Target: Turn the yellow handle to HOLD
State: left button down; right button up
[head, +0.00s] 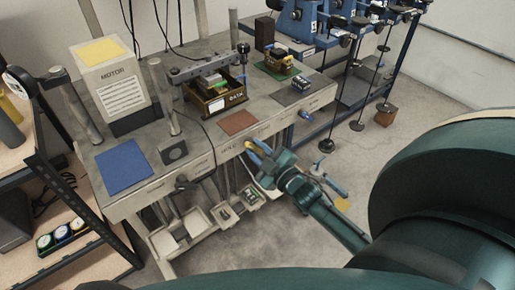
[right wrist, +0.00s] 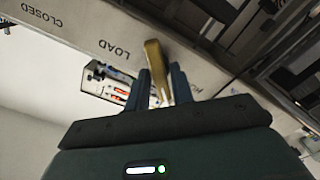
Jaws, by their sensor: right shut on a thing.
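The yellow handle (head: 249,145) sticks out from the bench's front edge in the head view. My right gripper (head: 262,157) is at it. In the right wrist view the yellow handle (right wrist: 155,62) stands between the two fingers of my right gripper (right wrist: 160,88), which is shut on it. The handle's far end is just right of the word LOAD (right wrist: 115,50); CLOSED (right wrist: 42,15) is further left. My left gripper is not in view.
The bench (head: 220,140) carries a motor box (head: 110,85), a blue mat (head: 124,166) and a brown mat (head: 237,122). A dark handle (head: 186,183) and a blue handle (head: 303,114) are also on its front. Trays (head: 165,243) sit below. A shelf (head: 90,250) stands at left.

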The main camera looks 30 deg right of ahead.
jog(key=shift+n, duration=0.3)
dwell(0.4)
jog(key=o, duration=0.8)
jog(key=s, duration=0.4)
jog(key=s+b, duration=0.1)
jog(key=s, duration=0.3)
jog(key=s+d, duration=0.1)
jog(key=s, duration=0.4)
